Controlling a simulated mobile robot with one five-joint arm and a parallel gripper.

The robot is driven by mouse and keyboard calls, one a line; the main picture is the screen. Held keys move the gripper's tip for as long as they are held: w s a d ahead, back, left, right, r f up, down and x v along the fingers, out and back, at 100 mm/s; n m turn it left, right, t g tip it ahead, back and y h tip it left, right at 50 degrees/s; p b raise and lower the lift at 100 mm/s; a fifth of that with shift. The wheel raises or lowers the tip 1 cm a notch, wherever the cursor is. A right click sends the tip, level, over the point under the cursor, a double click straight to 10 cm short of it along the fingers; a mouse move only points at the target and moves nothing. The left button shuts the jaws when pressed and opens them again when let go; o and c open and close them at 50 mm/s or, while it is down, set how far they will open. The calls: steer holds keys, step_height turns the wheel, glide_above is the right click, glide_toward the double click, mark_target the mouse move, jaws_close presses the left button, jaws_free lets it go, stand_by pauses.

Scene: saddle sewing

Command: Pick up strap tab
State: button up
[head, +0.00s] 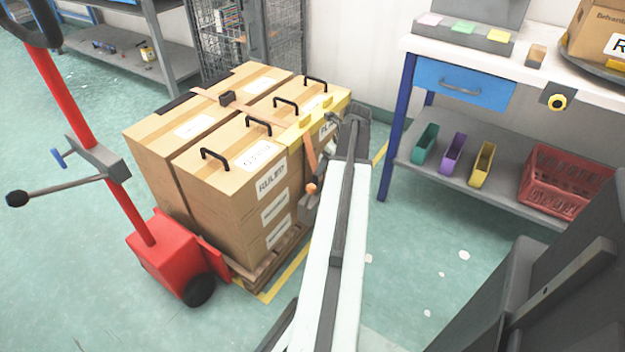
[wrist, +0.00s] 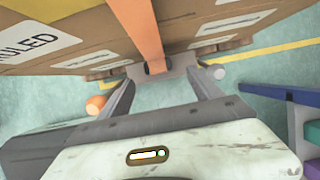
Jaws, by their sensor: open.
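An orange strap (head: 309,153) hangs down the near right side of the stacked cartons, below a yellow edge guard (head: 314,122). I cannot tell whether this end piece is the strap tab. My gripper (wrist: 163,82) is open, with one finger on each side of the strap's lower end. It does not hold the strap. In the head view my arm partly hides the gripper and the strap's lower end.
The cartons (head: 225,178) stand on a wooden pallet (head: 262,273), with black handles on top. A red pallet jack (head: 165,255) is at the left. A blue-legged workbench (head: 435,48) stands at the right, with coloured bins and a red crate (head: 568,183) on its lower shelf.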

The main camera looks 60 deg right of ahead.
mark_target(318, 182)
steer(key=b+x, duration=0.6)
steer(key=x, duration=0.2)
steer(key=shift+w+a+r, duration=0.1)
steer(key=shift+w+r, duration=0.05)
steer(key=shift+w, duration=0.05)
steer(key=shift+r, duration=0.2)
steer(key=c, duration=1.5)
steer(key=shift+r, duration=0.1)
